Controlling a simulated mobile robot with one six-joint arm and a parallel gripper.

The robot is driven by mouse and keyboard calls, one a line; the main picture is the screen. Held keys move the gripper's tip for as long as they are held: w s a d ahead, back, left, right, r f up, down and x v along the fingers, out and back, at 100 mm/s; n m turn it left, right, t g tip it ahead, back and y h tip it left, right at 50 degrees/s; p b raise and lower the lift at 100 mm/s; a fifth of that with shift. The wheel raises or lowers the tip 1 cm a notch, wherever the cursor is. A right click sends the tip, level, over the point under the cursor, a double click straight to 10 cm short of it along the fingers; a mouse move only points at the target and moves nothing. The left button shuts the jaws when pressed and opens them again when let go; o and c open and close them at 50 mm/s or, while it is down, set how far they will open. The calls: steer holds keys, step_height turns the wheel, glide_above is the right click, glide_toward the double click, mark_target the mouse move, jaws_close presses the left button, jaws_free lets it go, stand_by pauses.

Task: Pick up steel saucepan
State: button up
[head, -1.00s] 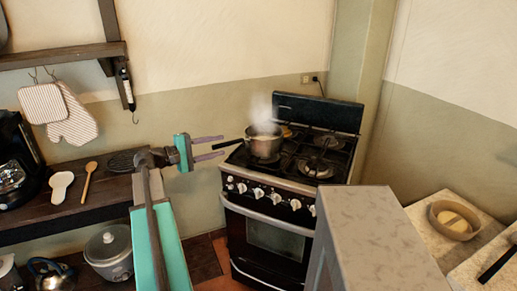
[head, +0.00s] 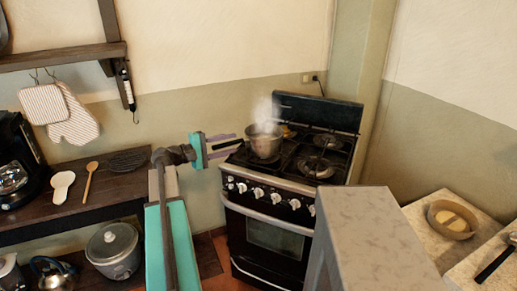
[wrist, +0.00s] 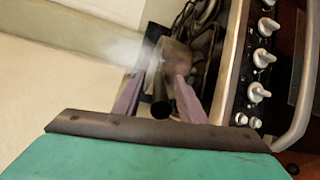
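The steel saucepan (head: 264,141) stands on the left front part of the black stove and gives off steam. Its dark handle (head: 228,145) points left toward my gripper (head: 222,145). In the wrist view, the handle's round end (wrist: 161,108) lies between the two purple fingers of my gripper (wrist: 158,95). The fingers are apart, with a gap on each side of the handle. The saucepan body (wrist: 176,55) shows beyond the fingers, partly veiled by steam.
The stove (head: 300,160) has a row of front knobs (head: 259,193) and an oven handle. A wooden counter (head: 110,185) with spoons is at left. A grey-topped block (head: 370,230) stands in front right. A bowl (head: 453,220) sits on the right counter.

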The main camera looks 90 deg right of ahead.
jaws_close()
stand_by(1.4)
steer(key=shift+r, duration=0.15)
